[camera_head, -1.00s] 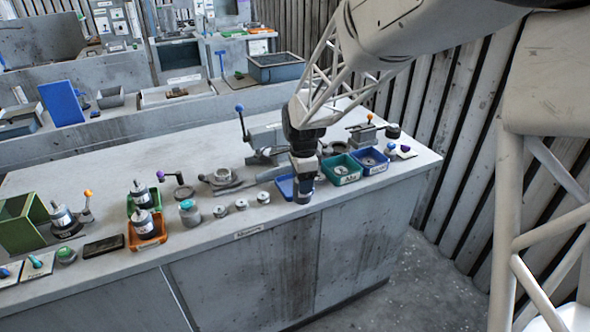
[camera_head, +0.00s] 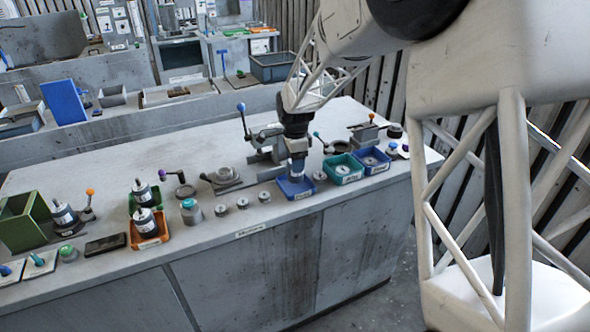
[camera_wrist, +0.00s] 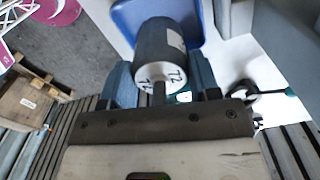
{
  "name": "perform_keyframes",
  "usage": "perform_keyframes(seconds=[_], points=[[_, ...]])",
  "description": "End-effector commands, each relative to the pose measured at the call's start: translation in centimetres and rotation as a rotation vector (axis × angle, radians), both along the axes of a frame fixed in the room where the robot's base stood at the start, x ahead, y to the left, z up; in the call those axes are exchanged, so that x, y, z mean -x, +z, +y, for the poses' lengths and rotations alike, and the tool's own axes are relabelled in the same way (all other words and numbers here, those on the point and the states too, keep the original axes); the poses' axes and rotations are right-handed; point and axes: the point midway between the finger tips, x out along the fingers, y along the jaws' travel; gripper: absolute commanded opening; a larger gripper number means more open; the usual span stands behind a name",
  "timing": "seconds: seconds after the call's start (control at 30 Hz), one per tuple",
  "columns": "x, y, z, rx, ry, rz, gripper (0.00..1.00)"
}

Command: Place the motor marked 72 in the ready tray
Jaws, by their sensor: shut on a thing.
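My gripper (camera_wrist: 160,88) is shut on a dark cylindrical motor with a pale end face marked 72 (camera_wrist: 165,50). In the head view my gripper (camera_head: 297,176) is over a small blue tray (camera_head: 308,193) near the counter's front edge. The same blue tray (camera_wrist: 212,30) shows behind the motor in the wrist view. I cannot tell whether the motor touches the tray. The labels on the trays are too small to read, so I cannot tell which is the ready tray.
A teal tray (camera_head: 352,179) and a darker blue tray (camera_head: 383,167) stand to the right. Left along the counter are several small round parts, an orange tray (camera_head: 150,243) and a green tray (camera_head: 131,207), each with a motor. A lever fixture (camera_head: 262,140) stands just behind my gripper.

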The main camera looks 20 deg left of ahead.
Motion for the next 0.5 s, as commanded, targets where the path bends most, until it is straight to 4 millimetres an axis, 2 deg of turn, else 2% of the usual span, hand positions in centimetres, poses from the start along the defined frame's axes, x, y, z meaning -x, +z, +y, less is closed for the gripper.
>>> perform_keyframes(seconds=[0.5], points=[[-0.24,-0.33,0.15,0.0,0.0,0.0,0.16]])
